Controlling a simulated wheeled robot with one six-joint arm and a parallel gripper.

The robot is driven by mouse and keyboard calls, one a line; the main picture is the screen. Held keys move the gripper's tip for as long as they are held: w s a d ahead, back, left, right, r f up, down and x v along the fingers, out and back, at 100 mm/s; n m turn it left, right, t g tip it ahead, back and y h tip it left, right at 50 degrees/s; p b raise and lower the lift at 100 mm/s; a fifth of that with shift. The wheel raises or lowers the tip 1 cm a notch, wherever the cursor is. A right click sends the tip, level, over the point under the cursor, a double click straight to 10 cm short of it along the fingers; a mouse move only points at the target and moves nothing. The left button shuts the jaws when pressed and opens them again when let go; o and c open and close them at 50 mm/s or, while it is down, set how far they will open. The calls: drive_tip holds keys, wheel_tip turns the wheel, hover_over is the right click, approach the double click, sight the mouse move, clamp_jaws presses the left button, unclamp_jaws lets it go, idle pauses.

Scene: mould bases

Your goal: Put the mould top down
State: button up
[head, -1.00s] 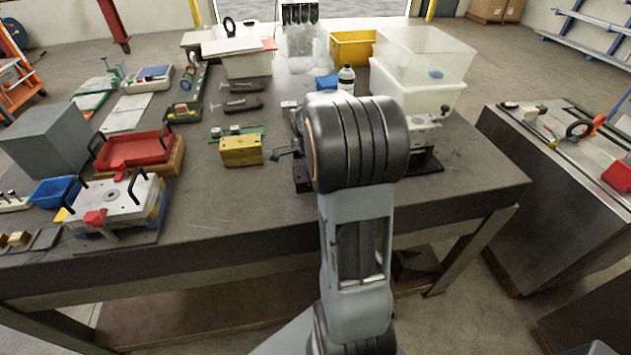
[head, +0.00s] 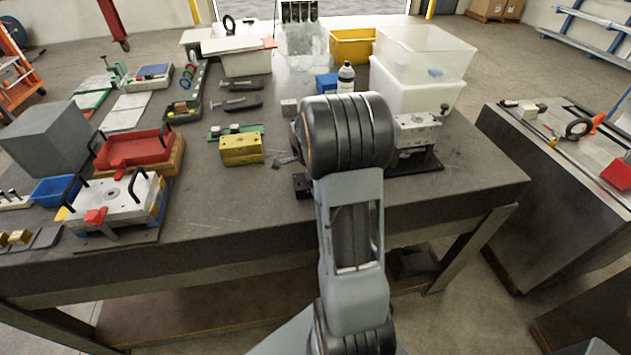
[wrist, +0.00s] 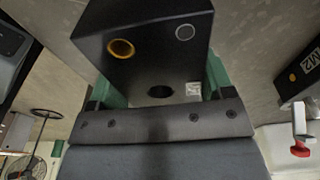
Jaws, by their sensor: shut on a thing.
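In the wrist view, a dark block (wrist: 150,28) that I take to be the mould top fills the upper middle. Its near face shows a gold-ringed hole, a grey round spot, a dark hole and a small label. My gripper (wrist: 157,78) is shut on it, with greenish finger parts at both sides. In the head view my arm hides the gripper and the held block. A silver block (head: 418,124) stands on a black base plate (head: 425,165) just right of my arm. Whether anything touches the held block's underside cannot be told.
A dark part marked M2 (wrist: 305,72) is at the right of the wrist view. On the bench (head: 240,205), a yellow block (head: 241,150) sits left of my arm, with a red tray (head: 133,148) farther left. Clear bins (head: 425,52) and a bottle (head: 346,77) stand behind.

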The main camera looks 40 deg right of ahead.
drive_tip(key=o, duration=1.5)
drive_tip(key=shift+c, duration=0.2)
wheel_tip(320, 180, up, 11)
drive_tip(key=a, duration=0.1)
drive_tip(key=s+a+n+t, duration=0.2)
drive_tip(key=s+a+n, duration=0.4)
drive_tip(key=a+n, duration=0.4)
drive_tip(key=s+a+r+n+t+y, duration=0.1)
drive_tip(key=s+a+n+t, duration=0.1)
drive_tip(key=s+a+n, duration=0.4)
drive_tip(key=shift+s+a+n+t, duration=0.15)
drive_tip(key=shift+a+n+t, duration=0.15)
drive_tip(key=shift+a+n, duration=2.5)
drive_tip(key=shift+d+n, duration=0.8)
drive_tip(key=shift+d, duration=0.15)
